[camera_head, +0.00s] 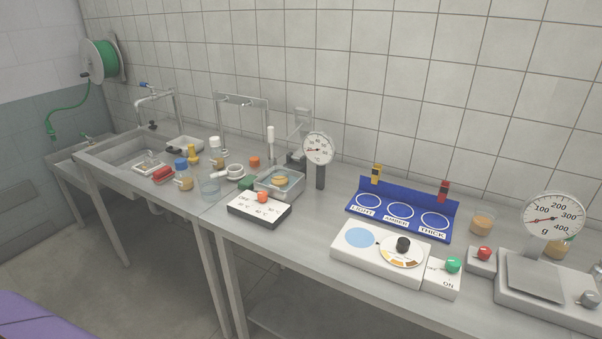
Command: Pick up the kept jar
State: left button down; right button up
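Several small jars stand on the steel benches, and none is marked as the kept one. A jar with tan content (482,226) stands right of the blue LIGHT/AMBER/THICK rack (408,226). A similar jar (556,249) is partly hidden behind the round gram dial. A blue-capped bottle with tan content (184,181) and a white-capped bottle (216,153) stand on the left bench. A round amber thing (280,181) sits inside the clear water bath (291,190). Neither of my grippers is in view.
A white tester with a knob (373,260) and an ON/OFF switch box (443,279) stand at the bench front. A scale (535,277) is at right. A temperature box (260,211) fronts the bath. A dial gauge (319,150) stands behind. The bench between bath and rack is fairly clear.

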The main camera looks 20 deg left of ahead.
aim_at(280, 180)
jog(key=j+z, duration=0.1)
jog(key=z, duration=0.2)
jog(key=j+z, duration=0.1)
jog(key=z, duration=0.2)
jog(key=k+j+z, duration=0.15)
jog(key=j, duration=0.2)
jog(key=j+z, duration=0.2)
jog(key=k+j+z, duration=0.15)
jog(key=j, duration=0.25)
